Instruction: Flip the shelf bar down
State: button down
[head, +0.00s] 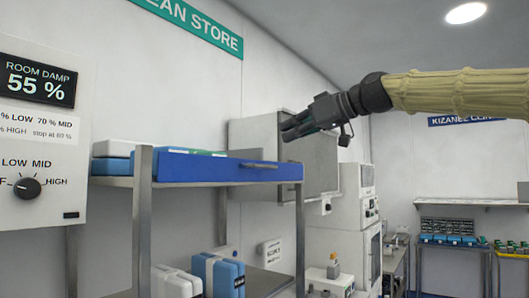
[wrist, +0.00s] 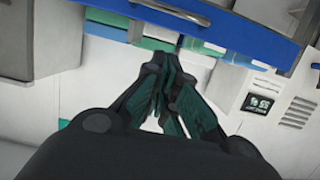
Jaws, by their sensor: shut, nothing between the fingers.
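The blue shelf bar (head: 215,172) stands upright along the front edge of the top metal shelf, with a small handle (head: 259,165) right of its middle. In the wrist view the bar (wrist: 235,28) crosses the top of the picture, with its handle (wrist: 172,12) near the top edge. My gripper (head: 288,134) is shut and empty. In the head view it is above the bar's right end, pointing left, with a visible gap to the bar. In the wrist view the fingertips (wrist: 178,62) appear just below the bar, over the boxes; contact there is not clear.
Blue, white and green boxes (head: 115,148) lie on the top shelf behind the bar. Blue and white cases (head: 218,274) stand on the lower shelf. A grey wall cabinet (head: 254,135) is behind. A wall panel with a dial (head: 27,188) is at left.

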jog(key=p, duration=0.4)
send_over(260, 170)
jog(key=s, duration=0.4)
jog(key=f, duration=0.2)
jog(key=d+f, duration=0.1)
jog(key=f+p, duration=0.1)
jog(key=shift+s+d+f, duration=0.15)
jog(key=shift+s, duration=0.2)
jog(key=shift+f, duration=0.4)
jog(key=shift+s+d, duration=0.1)
jog(key=shift+s, duration=0.05)
jog(key=shift+s+d+f+y+b, duration=0.1)
jog(key=shift+d+y+b, duration=0.25)
jog(key=shift+b, duration=0.5)
